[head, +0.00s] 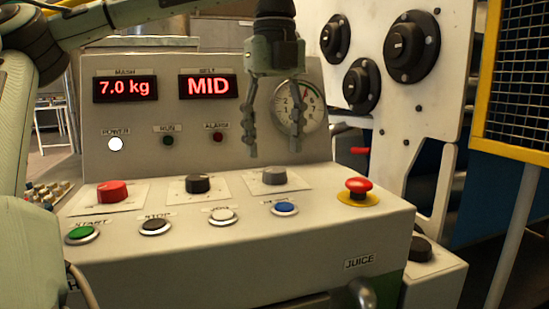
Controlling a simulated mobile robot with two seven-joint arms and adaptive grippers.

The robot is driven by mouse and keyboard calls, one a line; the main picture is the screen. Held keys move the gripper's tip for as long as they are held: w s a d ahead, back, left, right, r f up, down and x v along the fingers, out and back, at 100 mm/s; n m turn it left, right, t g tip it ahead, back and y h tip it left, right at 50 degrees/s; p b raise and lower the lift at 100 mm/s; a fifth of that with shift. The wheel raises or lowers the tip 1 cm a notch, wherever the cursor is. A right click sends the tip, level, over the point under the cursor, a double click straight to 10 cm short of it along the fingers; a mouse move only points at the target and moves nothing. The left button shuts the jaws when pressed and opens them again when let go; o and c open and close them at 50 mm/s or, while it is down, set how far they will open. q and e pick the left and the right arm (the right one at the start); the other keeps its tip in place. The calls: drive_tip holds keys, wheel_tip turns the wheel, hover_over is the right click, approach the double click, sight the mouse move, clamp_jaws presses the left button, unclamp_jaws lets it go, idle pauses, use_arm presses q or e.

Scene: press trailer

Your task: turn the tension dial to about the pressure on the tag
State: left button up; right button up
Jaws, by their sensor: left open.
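Three knobs stand in a row on the sloping panel: a red one (112,191), a black one (198,184) and a grey one (274,177). Their labels are too small to read, so I cannot tell which is the tension dial. A round pressure gauge (314,111) is on the upright face, partly hidden by a finger of my left gripper. My left gripper (273,150) is open and empty, pointing down above the grey knob, apart from it. I make out no tag with a pressure. My right gripper is out of view.
Displays read 7.0 kg (125,88) and MID (208,86). Green (82,234), black (155,226), white (222,216) and blue (284,208) buttons line the front. A red emergency stop (358,186) sits right. A white plate (395,110) with black round fittings stands beside the console.

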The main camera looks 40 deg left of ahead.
sight(274, 169)
use_arm(q)
wheel_tip(274, 169, up, 8)
idle(0.8)
